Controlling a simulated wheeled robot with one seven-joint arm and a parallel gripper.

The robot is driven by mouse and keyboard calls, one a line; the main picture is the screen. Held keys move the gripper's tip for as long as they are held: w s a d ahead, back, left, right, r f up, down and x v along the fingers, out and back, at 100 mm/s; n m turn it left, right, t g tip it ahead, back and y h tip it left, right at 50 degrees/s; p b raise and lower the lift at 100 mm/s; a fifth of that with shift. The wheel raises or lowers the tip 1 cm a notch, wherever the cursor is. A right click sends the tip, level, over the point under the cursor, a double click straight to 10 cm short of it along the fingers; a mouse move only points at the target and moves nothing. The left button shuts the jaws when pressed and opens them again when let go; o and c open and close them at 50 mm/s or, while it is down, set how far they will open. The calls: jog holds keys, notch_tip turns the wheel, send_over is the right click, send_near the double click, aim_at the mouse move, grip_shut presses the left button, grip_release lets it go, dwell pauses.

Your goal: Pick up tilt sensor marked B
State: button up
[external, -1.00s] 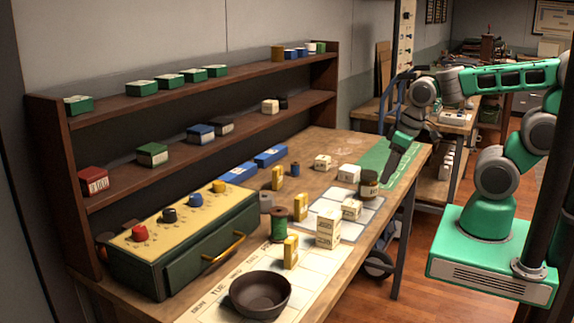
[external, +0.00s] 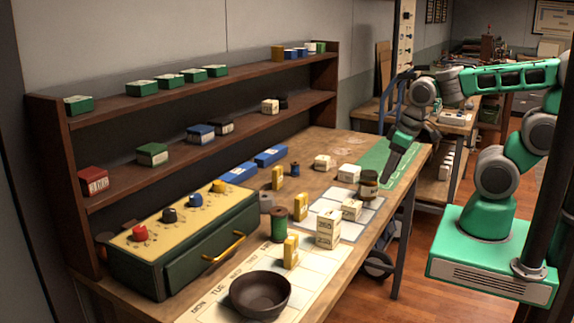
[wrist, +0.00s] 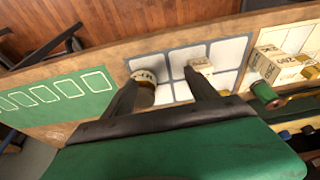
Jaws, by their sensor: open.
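I cannot read a letter B on any part, so I cannot tell which is the tilt sensor marked B. A dark round jar-like part with a pale label (external: 368,187) stands on the bench by the gridded white mat. In the wrist view a round part with a lettered pale top (wrist: 143,76) is beside the left finger, partly hidden by it.
A green mat (external: 405,160) lies under and beside my gripper. A taller white box (external: 328,228), a green spool (external: 279,226), yellow boxes and a dark bowl (external: 260,293) stand nearer the front. A control box (external: 180,240) and a shelf (external: 120,108) line the wall side.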

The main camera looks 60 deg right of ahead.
aim_at(280, 178)
jog(key=w+f+t+b, duration=0.2)
jog(key=w, duration=0.4)
jog(key=w+f+m+t+b, duration=0.1)
jog(key=w+f+t+b, duration=0.1)
jog(key=w, duration=0.5)
jog(key=w+f+t+b, duration=0.2)
jog(key=w, duration=0.5)
jog(key=shift+w+a+y, duration=0.15)
jog(key=shift+a+y, duration=0.15)
jog(key=w+t+b, duration=0.1)
jog(key=w, duration=0.2)
jog(key=w+n+t+b, duration=0.1)
jog(key=w, duration=0.2)
jog(key=w+a+f+n+t+b, duration=0.1)
jog(key=w+t, duration=0.1)
jog(key=w, duration=0.1)
jog(key=shift+w+y, duration=0.2)
jog(key=shift+y, duration=0.2)
jog(key=x, duration=0.7)
jog(key=shift+s+a+f+p, duration=0.1)
jog(key=shift+a+p, duration=0.1)
jog(key=shift+p, duration=0.15)
jog(key=shift+c, duration=0.6)
grip_shut()
